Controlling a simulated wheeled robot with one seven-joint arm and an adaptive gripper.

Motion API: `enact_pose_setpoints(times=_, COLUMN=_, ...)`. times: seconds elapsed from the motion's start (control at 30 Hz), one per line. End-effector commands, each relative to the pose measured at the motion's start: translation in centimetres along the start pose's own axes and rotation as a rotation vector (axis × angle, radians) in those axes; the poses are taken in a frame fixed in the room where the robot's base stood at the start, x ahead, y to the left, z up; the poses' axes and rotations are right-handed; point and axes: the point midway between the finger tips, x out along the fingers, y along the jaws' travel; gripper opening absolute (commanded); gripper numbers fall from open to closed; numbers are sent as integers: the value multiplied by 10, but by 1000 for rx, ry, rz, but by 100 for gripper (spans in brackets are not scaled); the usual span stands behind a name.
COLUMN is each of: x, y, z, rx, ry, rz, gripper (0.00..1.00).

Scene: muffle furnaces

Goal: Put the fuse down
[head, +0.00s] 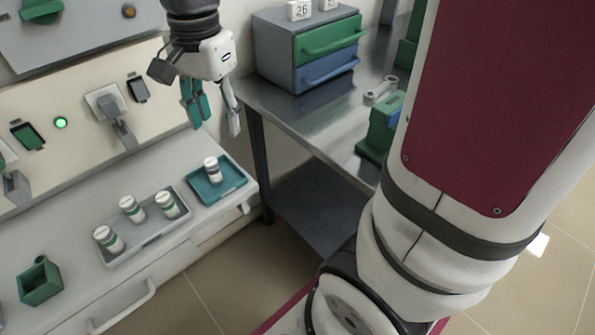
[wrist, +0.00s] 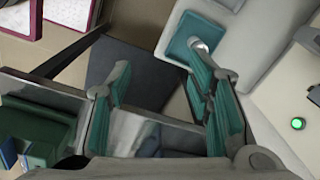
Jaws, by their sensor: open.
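A white fuse with a green band (head: 212,169) stands upright in the teal tray (head: 232,186) at the right end of the light counter. My gripper (head: 212,122) is above and behind that tray, apart from the fuse, with its fingers spread and nothing between them. In the wrist view, my gripper (wrist: 172,85) is open, and the teal tray (wrist: 182,30) and the top of the fuse (wrist: 201,46) show beyond the finger on the right, which partly covers them. Several similar fuses (head: 131,209) stand in the grey tray (head: 148,240) to the left.
A green open box (head: 40,282) sits at the counter's left. The panel behind carries a lit green lamp (head: 61,122) and a grey lever (head: 122,128). A metal table (head: 290,108) on the right holds a drawer unit (head: 276,68), a wrench (head: 381,90) and a green device (head: 380,130).

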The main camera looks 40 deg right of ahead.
Motion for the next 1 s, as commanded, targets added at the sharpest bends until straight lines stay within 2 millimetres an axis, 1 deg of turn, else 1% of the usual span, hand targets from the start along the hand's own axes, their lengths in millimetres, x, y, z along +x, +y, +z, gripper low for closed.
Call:
enact_pose_setpoints(times=0.03, x=-11, y=18, z=8, rx=-88, ry=5, rz=-13, gripper=47)
enact_pose_setpoints(times=0.1, x=-21, y=42, z=18, rx=-221, ry=10, rz=-19, gripper=47)
enact_pose_setpoints(times=0.23, x=-33, y=87, z=37, rx=-467, ry=22, rz=-28, gripper=47)
enact_pose_setpoints(times=0.4, x=-36, y=143, z=60, rx=-780, ry=44, rz=-34, gripper=47)
enact_pose_setpoints(times=0.5, x=-33, y=169, z=72, rx=-934, ry=56, rz=-32, gripper=47)
enact_pose_setpoints(times=0.6, x=-29, y=187, z=79, rx=-1048, ry=66, rz=-30, gripper=47)
enact_pose_setpoints(times=0.7, x=-25, y=197, z=83, rx=-1118, ry=71, rz=-27, gripper=47)
enact_pose_setpoints(times=0.8, x=-24, y=202, z=85, rx=-1148, ry=73, rz=-25, gripper=47)
enact_pose_setpoints(times=1.0, x=-24, y=202, z=85, rx=-1152, ry=72, rz=-25, gripper=47)
